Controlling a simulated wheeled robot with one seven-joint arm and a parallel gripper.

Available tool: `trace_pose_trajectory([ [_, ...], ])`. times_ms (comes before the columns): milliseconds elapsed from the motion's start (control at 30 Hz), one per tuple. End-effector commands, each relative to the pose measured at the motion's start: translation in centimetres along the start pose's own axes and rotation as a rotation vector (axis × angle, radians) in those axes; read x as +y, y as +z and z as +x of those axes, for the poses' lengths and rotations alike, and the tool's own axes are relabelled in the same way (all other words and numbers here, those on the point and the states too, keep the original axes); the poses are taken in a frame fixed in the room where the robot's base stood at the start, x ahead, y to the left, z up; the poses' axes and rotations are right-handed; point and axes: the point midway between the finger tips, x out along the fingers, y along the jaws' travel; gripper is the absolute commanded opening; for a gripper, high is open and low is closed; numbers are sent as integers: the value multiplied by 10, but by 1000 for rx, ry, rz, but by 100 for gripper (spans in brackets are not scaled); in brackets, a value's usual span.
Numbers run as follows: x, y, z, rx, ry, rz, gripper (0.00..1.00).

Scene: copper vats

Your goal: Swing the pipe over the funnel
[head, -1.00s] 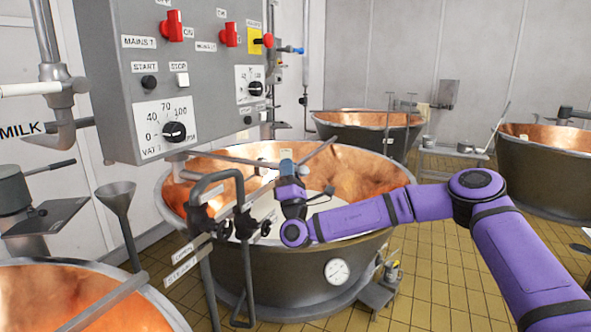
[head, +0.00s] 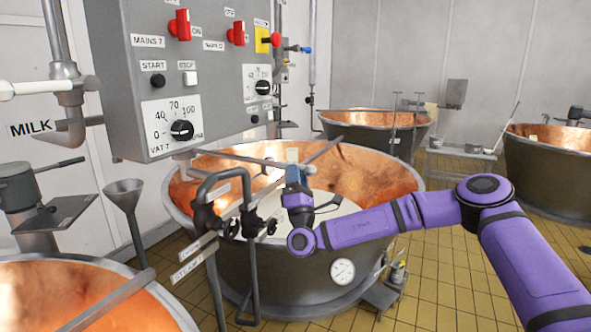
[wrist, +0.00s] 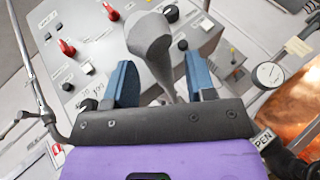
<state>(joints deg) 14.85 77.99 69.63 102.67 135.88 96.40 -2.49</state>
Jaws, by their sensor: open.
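A grey metal pipe (head: 68,98) with a white sleeve and a downturned elbow hangs on the left wall by a MILK label. A grey funnel (head: 123,188) on a thin stem stands below it and to its right, apart from the pipe's mouth. My gripper (head: 293,172) is over the middle copper vat, well to the right of both. In the wrist view its blue fingers (wrist: 161,76) are apart. A grey rounded piece with a tapering stem (wrist: 152,42) shows between them; I cannot tell whether they touch it.
The grey control panel (head: 185,75) with red switches and dials juts out between my gripper and the pipe. Bent black-handled valve pipes (head: 208,205) stand before the middle vat (head: 400,180). Another vat (head: 90,272) is at the lower left.

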Motion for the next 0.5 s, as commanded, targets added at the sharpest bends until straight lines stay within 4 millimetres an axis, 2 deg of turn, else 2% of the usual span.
trace_pose_trajectory([
  [100,-1,-1,-24,3,-3,2,51],
  [300,0,-1,-60,2,-2,3,51],
  [500,0,0,-80,1,-1,2,51],
])
